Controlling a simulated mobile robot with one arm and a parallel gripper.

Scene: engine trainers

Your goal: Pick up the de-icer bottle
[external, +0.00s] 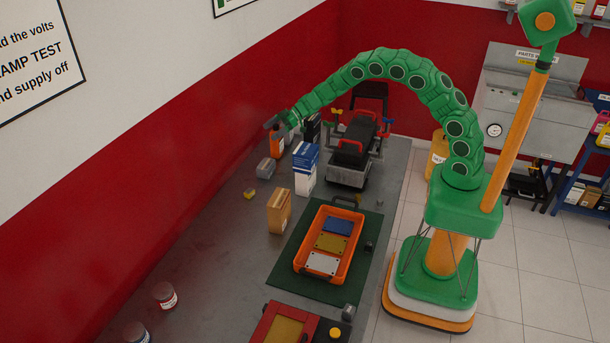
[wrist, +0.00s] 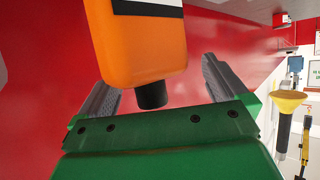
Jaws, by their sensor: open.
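An orange bottle with a black cap, which I take to be the de-icer bottle (wrist: 143,48), fills the upper middle of the wrist view, its cap pointing toward my palm. A black and white label edge shows at the top of that view. My gripper (wrist: 158,78) is open, with one grey finger on each side of the bottle; I cannot tell whether either touches it. In the external view the bottle (external: 277,145) stands at the back of the grey bench near the red wall, partly hidden by my gripper (external: 274,124) above it.
A black and grey engine trainer (external: 353,150) is to the right. An orange tray (external: 348,262) lies on a green mat (external: 281,272) in front.

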